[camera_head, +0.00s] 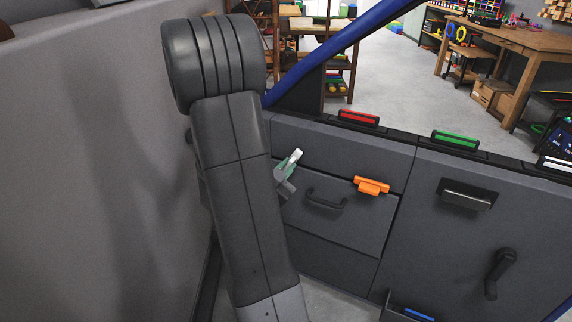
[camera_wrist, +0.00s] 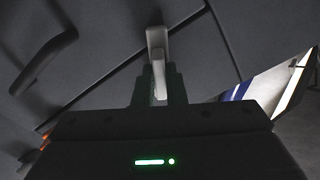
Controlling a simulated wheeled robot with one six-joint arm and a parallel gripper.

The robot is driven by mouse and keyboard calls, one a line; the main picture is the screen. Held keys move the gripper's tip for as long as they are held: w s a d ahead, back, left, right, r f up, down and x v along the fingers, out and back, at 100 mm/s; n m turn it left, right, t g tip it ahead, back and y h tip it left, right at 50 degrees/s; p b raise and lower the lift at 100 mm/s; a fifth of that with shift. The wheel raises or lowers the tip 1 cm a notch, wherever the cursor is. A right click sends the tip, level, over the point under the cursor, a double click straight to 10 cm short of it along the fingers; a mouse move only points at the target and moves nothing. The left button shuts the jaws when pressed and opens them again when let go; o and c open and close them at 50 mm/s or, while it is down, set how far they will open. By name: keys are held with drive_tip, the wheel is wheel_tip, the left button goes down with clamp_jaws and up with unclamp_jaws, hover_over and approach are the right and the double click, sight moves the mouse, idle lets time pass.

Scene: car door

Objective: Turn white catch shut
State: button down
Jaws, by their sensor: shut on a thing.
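The white catch (camera_head: 295,156) is on the upper left of the grey door panel, just right of my arm. In the wrist view the white catch (camera_wrist: 156,45) is a pale lever with its lower end between my fingers. My gripper (camera_head: 287,172) is shut on it, with a greenish finger on each side, as the wrist view (camera_wrist: 157,88) shows. In the head view my arm hides the door area left of the catch. The catch's base is hard to make out in the head view.
A black pull handle (camera_head: 325,201) and an orange catch (camera_head: 371,186) are right of my gripper. Red (camera_head: 359,118) and green (camera_head: 455,139) pieces sit along the door's top edge. A recessed handle (camera_head: 466,195) and a black crank (camera_head: 499,273) are farther right. A grey wall (camera_head: 90,170) stands at left.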

drive_tip(key=n+p, duration=0.2)
drive_tip(key=n, duration=0.3)
drive_tip(key=shift+n, duration=0.4)
idle(0.4)
drive_tip(key=c, duration=1.5)
unclamp_jaws()
drive_tip(key=shift+p, duration=0.3)
drive_tip(key=p+v, duration=0.1)
drive_tip(key=v, duration=1.3)
drive_tip(key=shift+d+f, duration=0.1)
drive_tip(key=shift+w, duration=0.1)
drive_tip(key=b+x, duration=0.1)
drive_tip(key=x, duration=1.2)
drive_tip(key=shift+w+d, duration=0.15)
drive_tip(key=shift+w, duration=0.2)
